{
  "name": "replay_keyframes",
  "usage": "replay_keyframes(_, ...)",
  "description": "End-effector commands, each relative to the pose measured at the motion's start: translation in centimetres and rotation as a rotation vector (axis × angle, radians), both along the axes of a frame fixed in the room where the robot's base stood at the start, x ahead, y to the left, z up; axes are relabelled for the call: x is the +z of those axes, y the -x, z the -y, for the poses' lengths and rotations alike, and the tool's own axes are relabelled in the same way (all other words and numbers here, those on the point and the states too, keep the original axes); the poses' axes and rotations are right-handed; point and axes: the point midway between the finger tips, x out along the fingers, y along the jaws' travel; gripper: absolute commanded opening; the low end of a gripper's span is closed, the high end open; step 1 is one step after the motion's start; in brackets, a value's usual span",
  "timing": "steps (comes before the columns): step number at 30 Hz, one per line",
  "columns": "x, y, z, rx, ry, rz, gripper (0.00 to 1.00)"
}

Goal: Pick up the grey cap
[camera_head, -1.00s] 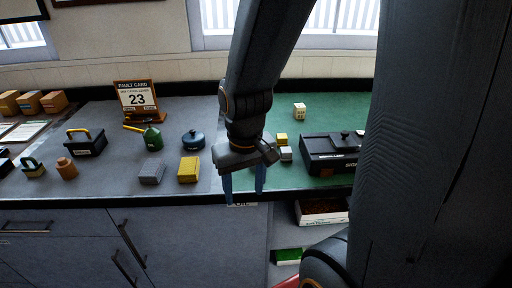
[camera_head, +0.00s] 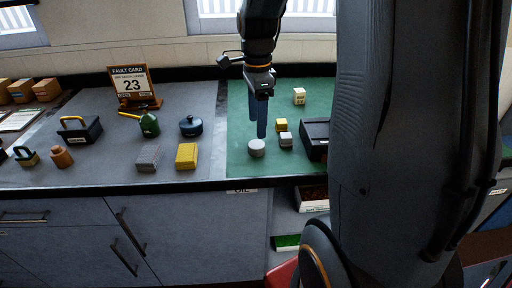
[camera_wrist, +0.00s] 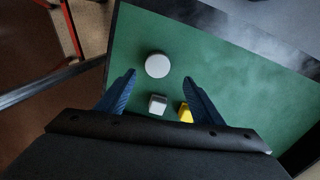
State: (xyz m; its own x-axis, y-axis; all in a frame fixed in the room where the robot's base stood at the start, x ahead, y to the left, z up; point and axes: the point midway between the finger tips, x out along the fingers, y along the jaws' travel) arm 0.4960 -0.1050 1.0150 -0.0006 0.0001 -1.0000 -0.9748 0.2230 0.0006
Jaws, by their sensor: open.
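The grey cap (camera_head: 256,148) is a short round disc on the green mat (camera_head: 240,120), near the counter's front edge. In the wrist view the cap (camera_wrist: 157,65) lies just beyond the fingertips, roughly midway between them. My gripper (camera_head: 258,132) is open and empty, with its blue fingers pointing down above and behind the cap. In the wrist view both fingers of my gripper (camera_wrist: 159,76) are spread apart. The cap is in full view and apart from the fingers.
A small grey cube (camera_head: 286,140) and a yellow cube (camera_head: 281,125) sit right of the cap. A black box (camera_head: 315,138) stands further right, partly hidden by my arm. A yellow block (camera_head: 187,156) and grey block (camera_head: 147,157) lie to the left. A cream cube (camera_head: 299,96) stands behind.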

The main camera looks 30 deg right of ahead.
Motion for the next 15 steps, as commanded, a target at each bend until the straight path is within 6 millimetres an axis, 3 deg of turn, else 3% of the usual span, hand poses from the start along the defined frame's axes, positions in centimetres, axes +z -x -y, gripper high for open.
replay_keyframes(15,-6.1,0.6,-0.5,0.004,-0.001,-0.003,0.61)
